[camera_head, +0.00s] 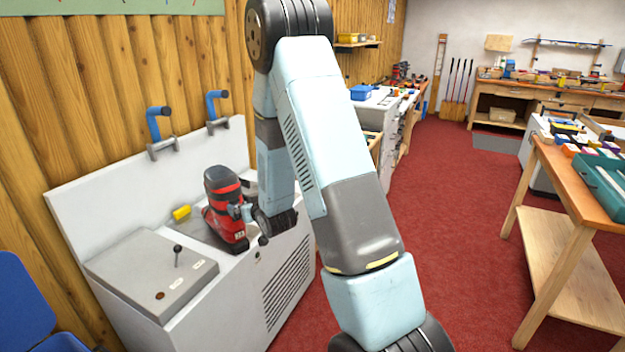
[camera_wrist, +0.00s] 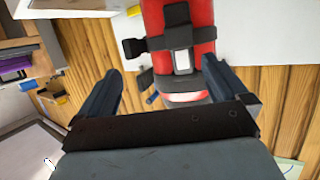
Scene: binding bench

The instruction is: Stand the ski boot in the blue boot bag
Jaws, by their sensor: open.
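The ski boot (camera_head: 226,213), red and black, stands upright on the white bench (camera_head: 205,285) against the wooden wall. It also shows in the wrist view (camera_wrist: 190,40), beyond and between my two fingers. My gripper (camera_head: 246,213) is at the boot's right side in the head view and hides part of it. In the wrist view my gripper (camera_wrist: 160,85) is open, its dark fingers spread and nothing clearly held between them. I cannot pick out the blue boot bag for sure.
A grey box with a lever (camera_head: 150,270) and a yellow block (camera_head: 181,212) are near the boot. Two blue-handled fittings (camera_head: 158,130) rise behind. A blue seat-like thing (camera_head: 25,310) is at lower left. A wooden table (camera_head: 575,170) stands right; red floor between is clear.

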